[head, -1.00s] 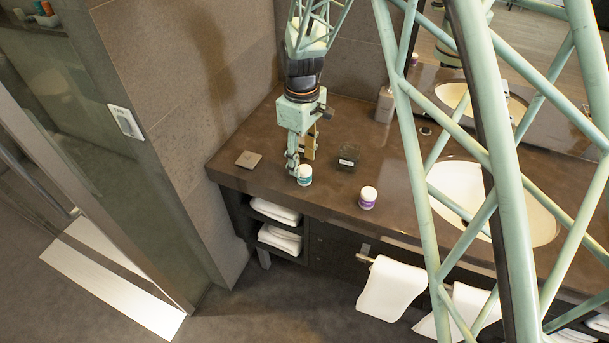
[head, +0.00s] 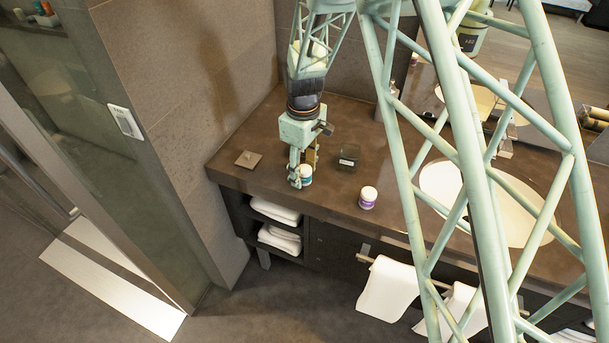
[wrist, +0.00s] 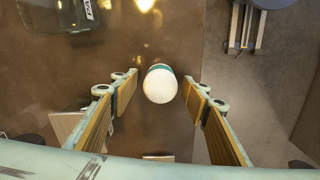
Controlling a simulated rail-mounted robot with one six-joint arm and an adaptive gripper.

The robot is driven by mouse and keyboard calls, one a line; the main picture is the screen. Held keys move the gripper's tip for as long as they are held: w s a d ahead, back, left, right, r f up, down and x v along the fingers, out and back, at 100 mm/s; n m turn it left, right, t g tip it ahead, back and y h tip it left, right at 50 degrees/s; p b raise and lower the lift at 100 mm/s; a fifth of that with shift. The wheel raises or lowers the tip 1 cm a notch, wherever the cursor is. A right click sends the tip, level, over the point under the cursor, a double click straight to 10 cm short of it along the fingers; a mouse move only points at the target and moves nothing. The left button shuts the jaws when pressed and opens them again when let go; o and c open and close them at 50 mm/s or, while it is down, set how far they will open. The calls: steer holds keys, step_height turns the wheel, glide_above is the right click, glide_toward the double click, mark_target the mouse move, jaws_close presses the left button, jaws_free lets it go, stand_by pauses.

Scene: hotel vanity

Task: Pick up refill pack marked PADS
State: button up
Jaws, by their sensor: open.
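A small white jar with a teal band (head: 306,174) stands on the brown counter near its front edge. A similar jar with a purple band (head: 368,197) stands to its right. I cannot read the lettering on either jar, so I cannot tell which is marked PADS. My gripper (head: 301,174) is low over the counter at the teal-banded jar and partly covers it. In the wrist view, the jar's white top (wrist: 160,86) shows between the open fingers (wrist: 158,88), with a gap on each side. The gripper holds nothing.
A dark clear box (head: 348,158) with a small label stands behind the jars; its label is unclear in the wrist view (wrist: 72,12). A square lid with a knob (head: 248,159) lies to the left. A sink (head: 450,190) is at the right. Towels hang below the counter.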

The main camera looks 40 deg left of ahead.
mark_target(303, 169)
steer(key=shift+c, duration=0.7)
steer(key=c, duration=0.7)
steer(key=shift+r, duration=0.15)
steer(key=shift+r, duration=1.5)
steer(key=shift+s+r, duration=0.15)
steer(key=shift+r, duration=0.05)
steer(key=s+d, duration=0.3)
steer(key=s, duration=0.4)
steer(key=s+d+r, duration=0.1)
steer(key=s+d, duration=0.3)
steer(key=s, duration=0.2)
steer(key=shift+s+d+r, duration=0.2)
steer(key=shift+s+d, duration=0.1)
steer(key=shift+s, duration=0.1)
